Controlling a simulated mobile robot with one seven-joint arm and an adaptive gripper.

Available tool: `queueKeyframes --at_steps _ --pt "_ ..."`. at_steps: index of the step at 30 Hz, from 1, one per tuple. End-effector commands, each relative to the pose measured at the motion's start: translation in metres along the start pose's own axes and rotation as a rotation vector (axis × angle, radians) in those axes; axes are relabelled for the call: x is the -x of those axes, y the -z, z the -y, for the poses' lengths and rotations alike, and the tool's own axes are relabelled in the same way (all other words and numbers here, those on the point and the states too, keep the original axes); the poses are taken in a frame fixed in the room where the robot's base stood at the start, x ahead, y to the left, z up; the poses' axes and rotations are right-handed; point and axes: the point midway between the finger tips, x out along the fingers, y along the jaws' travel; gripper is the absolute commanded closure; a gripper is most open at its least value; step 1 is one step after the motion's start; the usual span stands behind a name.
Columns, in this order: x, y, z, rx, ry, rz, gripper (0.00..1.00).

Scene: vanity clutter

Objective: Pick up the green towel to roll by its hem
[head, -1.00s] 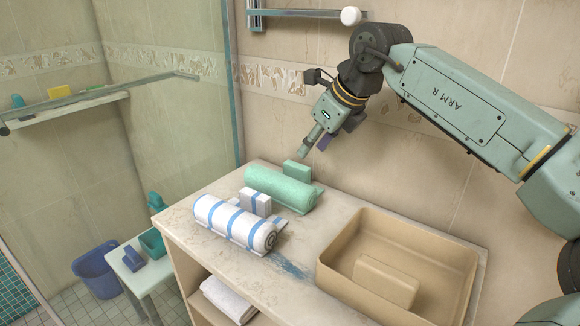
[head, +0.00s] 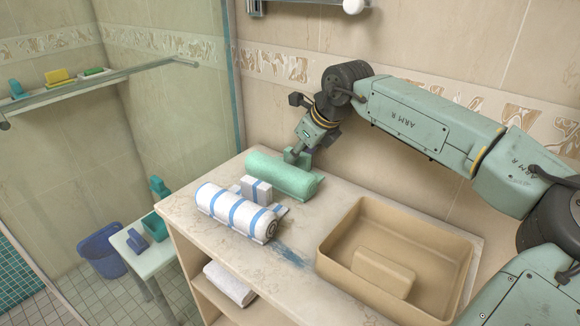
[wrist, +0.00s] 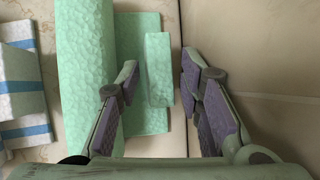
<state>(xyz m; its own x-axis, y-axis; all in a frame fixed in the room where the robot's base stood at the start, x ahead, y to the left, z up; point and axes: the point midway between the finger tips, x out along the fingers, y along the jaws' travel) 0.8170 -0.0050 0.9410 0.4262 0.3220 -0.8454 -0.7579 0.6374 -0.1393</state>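The green towel (head: 283,174) lies as a textured roll on the counter behind the striped towel. In the wrist view the green roll (wrist: 84,75) runs up the left side, with a flat green flap (wrist: 135,35) to its right. A raised, block-like green piece (wrist: 159,88) stands on that flap, apparently its hem. My gripper (head: 297,157) is low behind the green roll. In the wrist view my gripper (wrist: 159,66) is open, one finger on each side of the raised piece, with gaps showing. The head view mostly hides this piece.
A white towel roll with blue stripes (head: 236,212) and a striped block (head: 256,190) lie in front. A tan basin (head: 335,245) stands to the right on the counter (head: 190,205). The tiled wall (head: 420,75) is close behind my gripper.

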Motion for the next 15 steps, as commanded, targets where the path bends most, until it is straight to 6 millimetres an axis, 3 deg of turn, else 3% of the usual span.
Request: queueKeyframes --at_steps 8,15 --pt "-0.0034 0.0004 -0.0001 0.000 0.001 0.000 0.67" --pt "-0.0031 0.0002 -0.0001 0.000 0.001 0.000 0.83"
